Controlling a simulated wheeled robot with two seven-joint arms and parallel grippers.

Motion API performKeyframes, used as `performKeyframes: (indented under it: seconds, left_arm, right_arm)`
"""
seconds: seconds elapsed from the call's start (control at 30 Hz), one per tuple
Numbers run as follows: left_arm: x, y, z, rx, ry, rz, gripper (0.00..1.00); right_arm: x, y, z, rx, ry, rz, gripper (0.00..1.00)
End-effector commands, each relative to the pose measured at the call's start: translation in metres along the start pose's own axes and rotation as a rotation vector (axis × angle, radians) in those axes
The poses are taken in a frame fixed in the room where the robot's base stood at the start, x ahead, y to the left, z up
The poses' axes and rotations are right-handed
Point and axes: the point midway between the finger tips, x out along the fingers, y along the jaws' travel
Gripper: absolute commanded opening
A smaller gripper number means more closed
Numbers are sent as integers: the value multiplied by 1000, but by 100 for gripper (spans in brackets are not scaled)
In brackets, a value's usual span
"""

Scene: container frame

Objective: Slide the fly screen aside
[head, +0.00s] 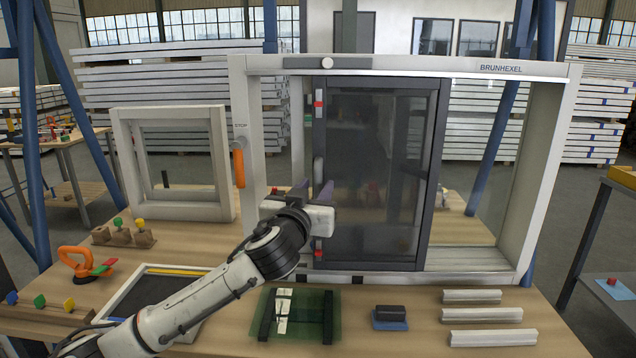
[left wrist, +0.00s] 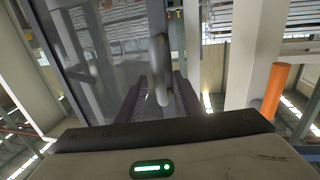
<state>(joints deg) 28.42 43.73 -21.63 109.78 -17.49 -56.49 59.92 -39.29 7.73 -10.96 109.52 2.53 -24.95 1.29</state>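The fly screen (head: 375,170) is a dark-framed mesh panel standing upright in the white window frame (head: 543,170), left of the middle of its opening. A grey upright handle (head: 319,168) is on its left stile, between red clips. My left gripper (head: 313,190) is at this stile, at the lower end of the handle. In the left wrist view the fly screen (left wrist: 95,50) is on the left. My left gripper's fingers (left wrist: 159,100) are apart there, with the handle (left wrist: 158,65) showing between them; I cannot tell whether they touch it. My right gripper is not in view.
An orange lever (head: 238,165) is on the frame's left post. A smaller white frame (head: 175,160) stands at left. The opening right of the screen is clear.

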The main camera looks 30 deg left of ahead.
Motion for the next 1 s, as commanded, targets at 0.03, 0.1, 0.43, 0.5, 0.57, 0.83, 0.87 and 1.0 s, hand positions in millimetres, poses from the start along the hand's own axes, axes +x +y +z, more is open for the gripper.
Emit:
performKeyframes:
  seconds: [0.03,0.1,0.43,0.5,0.57,0.83,0.87,1.0]
  left_arm:
    - [7,0,-2,0,0,-2,33]
    - [14,0,-1,1,0,-1,33]
    - [23,1,1,0,-1,1,33]
    - [23,1,1,0,-1,1,33]
    - [23,1,1,0,-1,1,28]
    - [23,1,1,0,-1,1,0]
    - [23,1,1,0,-1,1,0]
    - [23,0,1,0,-1,-2,0]
  right_arm:
    - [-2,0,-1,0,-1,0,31]
    - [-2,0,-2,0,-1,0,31]
    - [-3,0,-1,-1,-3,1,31]
    - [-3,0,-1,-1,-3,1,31]
    - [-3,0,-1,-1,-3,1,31]
    - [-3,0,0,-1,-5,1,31]
    - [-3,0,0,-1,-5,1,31]
    - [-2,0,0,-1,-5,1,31]
